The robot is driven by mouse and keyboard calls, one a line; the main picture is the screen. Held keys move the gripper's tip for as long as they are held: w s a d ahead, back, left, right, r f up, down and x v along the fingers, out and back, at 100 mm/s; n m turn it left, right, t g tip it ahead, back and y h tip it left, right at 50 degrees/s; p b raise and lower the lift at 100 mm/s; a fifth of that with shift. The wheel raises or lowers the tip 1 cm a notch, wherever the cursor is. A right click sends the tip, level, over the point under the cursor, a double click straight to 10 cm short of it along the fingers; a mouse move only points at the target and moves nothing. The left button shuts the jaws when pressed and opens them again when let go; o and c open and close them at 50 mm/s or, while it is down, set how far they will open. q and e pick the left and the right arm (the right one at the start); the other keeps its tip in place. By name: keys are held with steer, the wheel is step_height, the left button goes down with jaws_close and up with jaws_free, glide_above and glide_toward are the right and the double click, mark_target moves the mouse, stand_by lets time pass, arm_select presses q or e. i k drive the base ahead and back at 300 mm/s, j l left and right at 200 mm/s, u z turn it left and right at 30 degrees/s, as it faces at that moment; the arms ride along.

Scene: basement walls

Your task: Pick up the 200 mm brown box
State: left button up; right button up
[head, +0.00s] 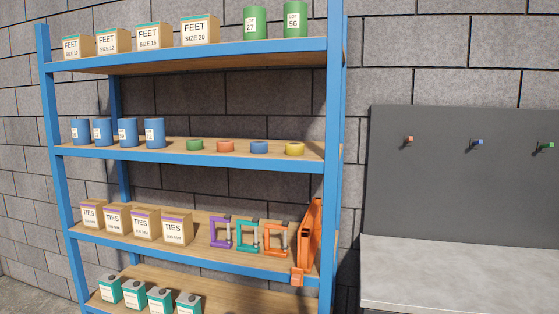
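The small mm print on the labels is too blurred to read with certainty. Neither of my grippers is in view.
Clamps (248,236) and an orange folded item (309,238) stand right of the boxes. FEET boxes, cans and tape rolls fill the shelves above; teal-and-white containers (134,293) are below. A grey bench (455,275) with a pegboard (460,180) stands right.

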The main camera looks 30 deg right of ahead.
mark_target(177, 228)
steer(key=i+j+z, duration=0.15)
steer(key=z, duration=0.2)
steer(key=i+j+z, duration=0.1)
steer(key=j+z, duration=0.25)
steer(key=i+j+z, duration=0.1)
steer(key=z, duration=0.25)
steer(key=i+j+z, duration=0.15)
steer(key=j, duration=0.4)
steer(key=j+z, duration=0.2)
steer(key=j, duration=0.35)
steer(key=i, duration=0.05)
